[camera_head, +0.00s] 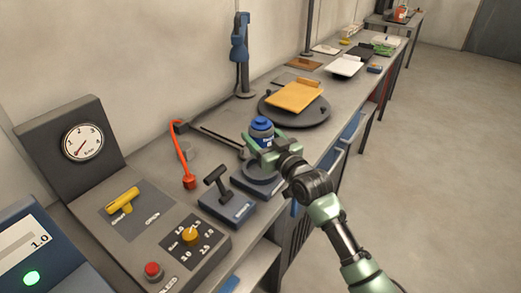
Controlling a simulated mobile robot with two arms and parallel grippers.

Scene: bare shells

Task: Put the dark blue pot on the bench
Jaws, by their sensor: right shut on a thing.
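The dark blue pot (261,126) is a small round container with a blue lid. It shows behind and between the jaws of my right gripper (262,144), which is shut on it. The pot looks upright, over or just above a dark round-topped base on the bench; I cannot tell whether it touches. My right arm comes in from the lower right. The grey bench (225,113) runs along the wall from the lower left to the upper right. My left gripper is not in view.
A control panel with a yellow lever (123,201), yellow knob (190,234) and red button (153,270) is near left. A gauge (83,142) stands behind it. A round dark plate holds an orange board (296,95). A blue-clamped stand (240,50) is at the back. Open floor lies right.

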